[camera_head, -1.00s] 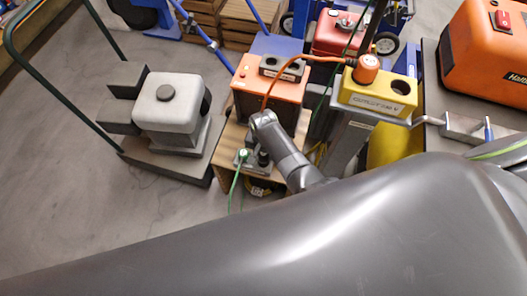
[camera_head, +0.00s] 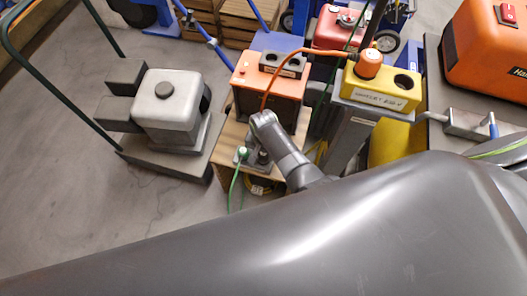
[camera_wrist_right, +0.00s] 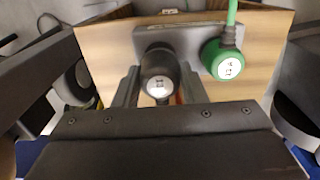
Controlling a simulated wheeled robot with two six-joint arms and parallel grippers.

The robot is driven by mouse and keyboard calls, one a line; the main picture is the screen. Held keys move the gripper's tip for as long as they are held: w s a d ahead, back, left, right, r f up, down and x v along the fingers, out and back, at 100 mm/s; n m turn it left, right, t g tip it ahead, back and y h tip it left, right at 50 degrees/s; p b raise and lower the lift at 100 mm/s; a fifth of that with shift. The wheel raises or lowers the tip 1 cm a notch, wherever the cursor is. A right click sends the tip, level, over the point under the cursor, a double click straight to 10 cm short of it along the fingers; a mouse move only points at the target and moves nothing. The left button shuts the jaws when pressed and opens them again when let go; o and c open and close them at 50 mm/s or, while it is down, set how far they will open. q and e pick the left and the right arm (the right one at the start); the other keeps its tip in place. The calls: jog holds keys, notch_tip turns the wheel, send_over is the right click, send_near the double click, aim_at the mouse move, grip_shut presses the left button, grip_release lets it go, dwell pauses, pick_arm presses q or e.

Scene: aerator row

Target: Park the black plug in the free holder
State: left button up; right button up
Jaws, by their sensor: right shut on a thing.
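My right gripper (camera_wrist_right: 158,90) is shut on the black plug (camera_wrist_right: 160,72), whose round end faces the right wrist camera. The plug is over the left part of a dark grey holder (camera_wrist_right: 190,33); I cannot tell whether it is seated. A green plug (camera_wrist_right: 222,62) with a green cable sits at the holder's right part. In the head view the green plug (camera_head: 243,153) stands left of my right gripper (camera_head: 262,160), and my wrist mostly hides the black plug. My left gripper is not in view.
The wooden stand (camera_head: 228,140) bears the holder. Behind it, an orange box (camera_head: 265,88) carries a grey two-hole block (camera_head: 283,64). A yellow block (camera_head: 378,96) holds an orange plug (camera_head: 368,63) beside an open hole. A grey machine (camera_head: 165,105) stands left. My dark arm covers the foreground.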

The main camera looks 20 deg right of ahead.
jog(key=shift+f+b, duration=0.9)
jog(key=shift+f, duration=0.4)
jog(key=o, duration=1.1)
notch_tip(320, 180, up, 17)
jog(key=p, duration=0.4)
jog(key=shift+r+p, duration=0.2)
jog(key=shift+p, duration=0.2)
